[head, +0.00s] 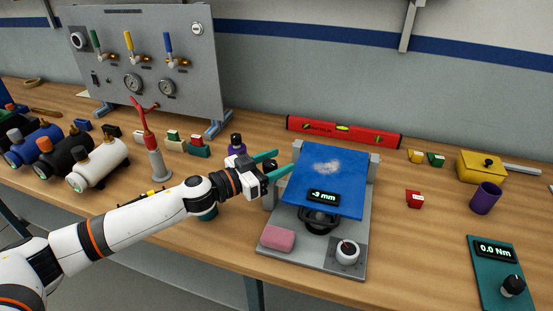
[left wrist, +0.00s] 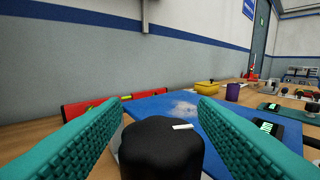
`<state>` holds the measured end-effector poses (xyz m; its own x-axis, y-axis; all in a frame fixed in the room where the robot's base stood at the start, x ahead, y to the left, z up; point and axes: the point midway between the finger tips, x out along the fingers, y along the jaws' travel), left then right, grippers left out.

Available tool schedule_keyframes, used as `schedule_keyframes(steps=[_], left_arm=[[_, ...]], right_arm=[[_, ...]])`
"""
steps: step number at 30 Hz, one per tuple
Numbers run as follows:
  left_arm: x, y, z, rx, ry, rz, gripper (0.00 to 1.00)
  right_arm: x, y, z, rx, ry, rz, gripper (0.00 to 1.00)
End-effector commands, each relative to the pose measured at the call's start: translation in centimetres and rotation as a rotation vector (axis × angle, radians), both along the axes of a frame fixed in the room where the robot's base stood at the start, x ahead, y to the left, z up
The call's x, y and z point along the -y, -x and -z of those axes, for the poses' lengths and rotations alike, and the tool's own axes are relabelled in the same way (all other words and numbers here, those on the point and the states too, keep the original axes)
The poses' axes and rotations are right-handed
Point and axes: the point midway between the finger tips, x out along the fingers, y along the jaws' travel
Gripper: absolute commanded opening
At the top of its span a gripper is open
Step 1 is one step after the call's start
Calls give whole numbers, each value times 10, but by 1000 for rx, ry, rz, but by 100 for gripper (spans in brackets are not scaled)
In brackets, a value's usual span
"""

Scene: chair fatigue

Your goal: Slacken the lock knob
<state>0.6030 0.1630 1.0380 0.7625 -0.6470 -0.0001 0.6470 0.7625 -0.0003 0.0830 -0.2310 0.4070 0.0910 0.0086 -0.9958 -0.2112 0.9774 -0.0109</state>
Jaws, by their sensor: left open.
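A black knob (left wrist: 160,148) with a white mark on top sits between the fingers of my left gripper in the left wrist view, with a visible gap on each side. My left gripper (head: 283,162) is open, its teal fingers pointing right at the left edge of the fixture's blue plate (head: 327,181). In the head view I cannot clearly make out this knob; the gripper covers that area. The grey fixture (head: 304,251) carries a display reading -3 mm (head: 323,197), a dark round part under the plate, and a white dial (head: 347,252) at its front right corner.
A pink block (head: 277,238) lies on the fixture's front left. A purple bottle with a black cap (head: 236,145) stands behind my gripper. A red level (head: 344,132) lies behind the plate. A teal box (head: 492,268) reading 0.0 Nm is at right. Cylinders (head: 98,165) crowd the left.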

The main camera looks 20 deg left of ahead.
Motion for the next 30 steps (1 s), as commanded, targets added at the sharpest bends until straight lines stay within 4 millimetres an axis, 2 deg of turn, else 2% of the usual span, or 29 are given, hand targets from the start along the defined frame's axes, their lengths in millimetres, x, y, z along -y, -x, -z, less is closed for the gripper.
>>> schedule_keyframes(steps=[10,18,30], left_arm=[[2,-3,0,-1,-1,0,52],[2,-3,0,0,0,0,9],[2,-3,-1,-3,4,-83,9]], right_arm=[[1,-1,-1,1,1,-1,36],[5,-1,-1,1,6,-2,36],[6,-1,-7,2,7,-2,36]])
